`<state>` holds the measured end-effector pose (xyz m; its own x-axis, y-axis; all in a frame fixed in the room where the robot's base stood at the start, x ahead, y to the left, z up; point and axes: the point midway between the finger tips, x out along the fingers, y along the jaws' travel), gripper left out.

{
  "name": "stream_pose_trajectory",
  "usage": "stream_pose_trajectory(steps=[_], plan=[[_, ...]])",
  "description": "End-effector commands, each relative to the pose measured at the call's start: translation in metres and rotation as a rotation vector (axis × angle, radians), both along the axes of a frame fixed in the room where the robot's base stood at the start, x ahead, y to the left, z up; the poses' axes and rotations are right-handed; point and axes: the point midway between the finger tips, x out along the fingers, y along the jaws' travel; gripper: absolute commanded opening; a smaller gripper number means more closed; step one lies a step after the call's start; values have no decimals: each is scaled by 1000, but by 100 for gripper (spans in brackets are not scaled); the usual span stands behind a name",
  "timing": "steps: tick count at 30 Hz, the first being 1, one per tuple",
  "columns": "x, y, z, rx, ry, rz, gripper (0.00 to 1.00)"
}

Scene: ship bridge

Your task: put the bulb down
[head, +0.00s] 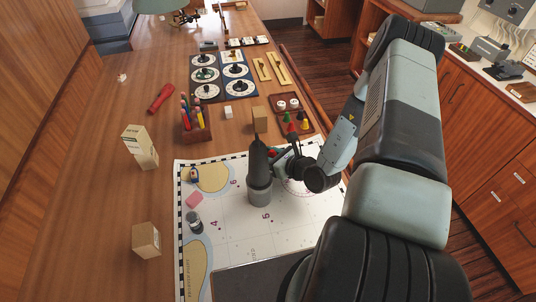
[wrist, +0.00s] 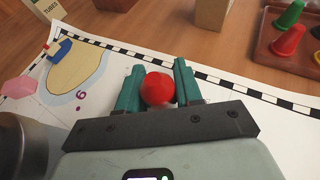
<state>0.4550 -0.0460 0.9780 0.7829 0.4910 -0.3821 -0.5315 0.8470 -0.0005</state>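A round red bulb (wrist: 158,88) sits between the two teal fingers of my gripper (wrist: 158,86) in the wrist view. The fingers stand close on both sides of it and appear to touch it. In the head view my gripper (head: 276,157) is over the far part of the white chart (head: 228,225), and only a small red patch of the bulb (head: 272,153) shows. The bulb's lower part is hidden, and I cannot tell how high it is above the chart.
A cardboard box (head: 260,119) stands just beyond the chart. A tray (head: 280,101) with coloured cones is at right. A pencil holder (head: 196,131), a pink block (head: 194,200) and a small jar (head: 194,220) are at left. Bare chart lies around the gripper.

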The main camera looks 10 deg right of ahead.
Motion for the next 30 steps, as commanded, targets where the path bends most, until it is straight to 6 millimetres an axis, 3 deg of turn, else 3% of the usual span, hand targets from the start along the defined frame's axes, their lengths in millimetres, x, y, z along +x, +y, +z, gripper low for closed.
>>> stream_pose_trajectory(steps=[1, 4, 15, 20, 30], plan=[[0, 0, 0, -1, 1, 0, 43], [0, 0, 0, -1, 1, 0, 58], [-1, -1, 5, -1, 1, -1, 59], [-20, -14, 14, -1, 1, -3, 59], [-75, -48, 40, -1, 2, -3, 59]])
